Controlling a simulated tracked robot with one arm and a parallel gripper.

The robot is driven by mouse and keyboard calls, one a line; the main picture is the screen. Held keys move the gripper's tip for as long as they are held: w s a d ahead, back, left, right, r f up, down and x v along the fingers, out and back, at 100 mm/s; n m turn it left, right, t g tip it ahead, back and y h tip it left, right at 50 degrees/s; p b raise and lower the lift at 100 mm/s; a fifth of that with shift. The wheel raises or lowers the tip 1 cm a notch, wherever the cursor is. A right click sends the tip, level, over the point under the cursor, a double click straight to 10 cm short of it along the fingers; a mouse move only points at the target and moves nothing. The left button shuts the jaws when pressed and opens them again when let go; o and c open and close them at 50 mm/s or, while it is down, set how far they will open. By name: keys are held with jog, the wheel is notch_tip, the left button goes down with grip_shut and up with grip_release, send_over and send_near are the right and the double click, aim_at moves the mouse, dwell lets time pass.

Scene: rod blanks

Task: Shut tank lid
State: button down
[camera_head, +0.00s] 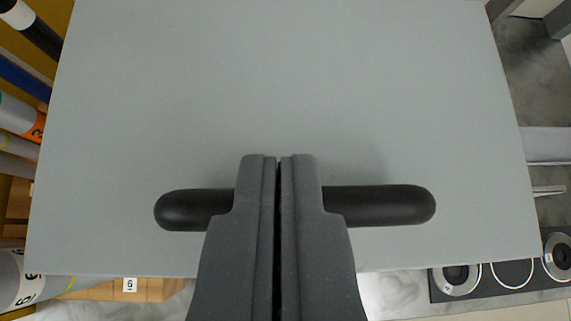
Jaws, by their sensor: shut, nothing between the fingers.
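The tank lid (280,80) is a large flat grey panel that fills most of the view. A black rounded bar handle (385,204) runs across it near its lower edge. My gripper (278,160) is shut and empty, and its fingers cover the middle of the handle. The fingertips appear just past the handle, over the grey face. I cannot tell whether they touch the lid or the handle. The tank under the lid is hidden.
At the lower right is a dark panel with round dials (510,273). A grey marbled surface (395,300) shows below the lid.

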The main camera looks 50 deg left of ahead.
jog(key=f, duration=0.1)
jog(key=s+f, duration=0.1)
jog(key=f+g, duration=0.1)
jog(key=shift+s+d+f, duration=0.15)
jog(key=shift+s+d, duration=0.15)
jog(key=shift+t, duration=0.5)
jog(key=r, duration=0.2)
jog(key=w+r+p, duration=0.1)
jog(key=r, duration=0.1)
jog(key=a+r+p, duration=0.1)
jog(key=r, duration=0.1)
jog(key=shift+w+r, duration=0.2)
jog(key=shift+w, duration=0.15)
jog(key=s+d, duration=0.4)
jog(key=d, duration=0.4)
jog(key=shift+s+d+f+p, duration=0.2)
jog(key=shift+s+f+p, duration=0.05)
jog(key=shift+f+p, duration=0.2)
